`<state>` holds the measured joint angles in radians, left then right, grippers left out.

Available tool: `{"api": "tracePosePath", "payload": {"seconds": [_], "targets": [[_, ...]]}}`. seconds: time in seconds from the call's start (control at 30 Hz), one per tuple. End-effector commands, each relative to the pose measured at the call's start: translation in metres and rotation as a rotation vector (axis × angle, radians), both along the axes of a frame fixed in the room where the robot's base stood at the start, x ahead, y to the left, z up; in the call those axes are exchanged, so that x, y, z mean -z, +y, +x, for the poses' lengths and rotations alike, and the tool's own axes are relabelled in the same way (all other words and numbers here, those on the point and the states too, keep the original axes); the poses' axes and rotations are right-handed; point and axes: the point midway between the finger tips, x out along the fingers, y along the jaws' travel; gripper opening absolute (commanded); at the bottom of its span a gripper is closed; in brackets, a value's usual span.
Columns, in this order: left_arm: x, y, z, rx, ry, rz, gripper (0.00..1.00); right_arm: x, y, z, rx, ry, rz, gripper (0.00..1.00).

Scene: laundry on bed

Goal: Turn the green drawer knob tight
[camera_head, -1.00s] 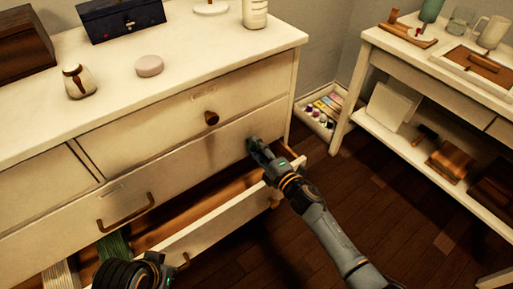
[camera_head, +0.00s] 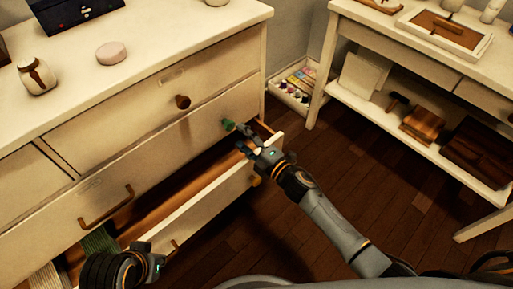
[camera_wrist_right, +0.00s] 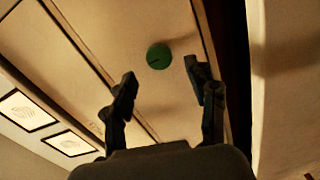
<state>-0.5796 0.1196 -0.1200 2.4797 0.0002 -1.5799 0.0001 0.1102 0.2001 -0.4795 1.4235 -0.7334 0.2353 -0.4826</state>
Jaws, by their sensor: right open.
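The green knob (camera_head: 228,124) sits on the right part of a cream drawer front of the dresser. In the right wrist view the knob (camera_wrist_right: 159,56) is a round green disc with a dark line on its face. My right gripper (camera_head: 240,134) is open and empty, just in front of the knob. In the wrist view its two fingers (camera_wrist_right: 162,82) are spread, with the knob ahead of and between their tips, apart from both. My left gripper (camera_head: 150,260) is low at the left near the open lower drawer; its fingers cannot be made out.
The lower drawer (camera_head: 215,205) stands open beneath the knob, with folded cloth (camera_head: 98,242) at its left. A brown knob (camera_head: 183,101) is on the drawer above. A white side table (camera_head: 395,50) stands at the right. The wooden floor (camera_head: 330,160) between is clear.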

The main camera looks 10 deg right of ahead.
Motion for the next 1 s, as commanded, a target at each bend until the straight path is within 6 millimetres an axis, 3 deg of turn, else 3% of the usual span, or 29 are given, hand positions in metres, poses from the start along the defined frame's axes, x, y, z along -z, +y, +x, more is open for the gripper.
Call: {"api": "tracePosePath", "payload": {"seconds": [0.2,0.37,1.0], "targets": [[0.0,0.0,0.0,0.0,0.0,0.0,0.0,0.001,-0.027,-0.037,0.001,0.002,0.0,0.57],[0.0,0.0,0.0,0.0,0.0,0.0,0.0,0.0,-0.038,-0.052,0.001,0.001,0.002,0.57],[0.0,0.0,0.0,0.0,0.0,0.0,0.0,0.0,-0.041,-0.056,0.002,0.0,0.001,0.57]]}}
